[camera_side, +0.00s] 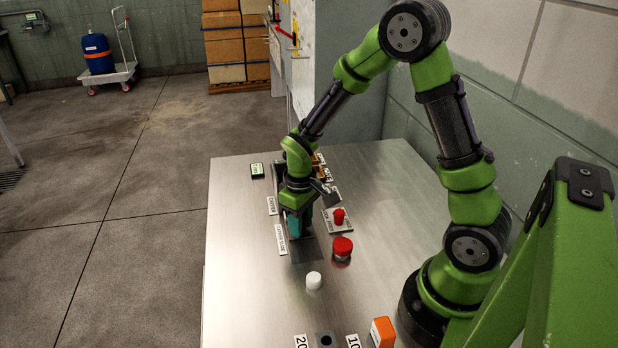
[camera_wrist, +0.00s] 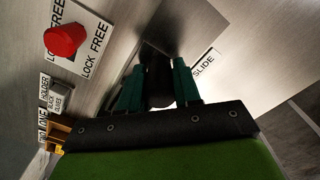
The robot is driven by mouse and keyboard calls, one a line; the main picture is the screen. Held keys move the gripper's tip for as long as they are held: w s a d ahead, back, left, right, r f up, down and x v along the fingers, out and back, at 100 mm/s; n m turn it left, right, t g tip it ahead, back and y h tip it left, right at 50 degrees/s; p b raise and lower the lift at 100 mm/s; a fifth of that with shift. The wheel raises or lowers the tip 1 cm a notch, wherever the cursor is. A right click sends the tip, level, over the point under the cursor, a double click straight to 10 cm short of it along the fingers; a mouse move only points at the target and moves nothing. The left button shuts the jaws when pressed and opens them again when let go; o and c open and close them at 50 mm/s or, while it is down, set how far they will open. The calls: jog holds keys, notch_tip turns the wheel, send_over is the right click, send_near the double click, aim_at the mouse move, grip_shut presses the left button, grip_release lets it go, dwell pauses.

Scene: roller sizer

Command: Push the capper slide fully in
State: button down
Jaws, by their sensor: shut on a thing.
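The capper slide shows in the wrist view as a dark handle (camera_wrist: 158,92) between my teal fingers. My gripper (camera_wrist: 157,78) is shut on this handle from both sides. In the side view my gripper (camera_side: 296,226) points down at the bench, beside the label reading slide (camera_side: 281,240). My wrist and fingers hide the handle there. A dark flat strip (camera_side: 305,252) lies on the bench just in front of the fingers. How far in the slide sits cannot be told.
A red knob (camera_side: 339,216) on a plate marked lock and free stands right of my gripper. A red round piece (camera_side: 342,248) and a white round piece (camera_side: 314,281) stand nearer the front. An orange block (camera_side: 382,331) is at the front edge. The bench's left side is mostly clear.

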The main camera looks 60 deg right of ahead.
jog(key=shift+w+d, duration=0.45)
jog(key=shift+w, duration=0.05)
jog(key=c, duration=0.8)
grip_release()
notch_tip(320, 180, up, 17)
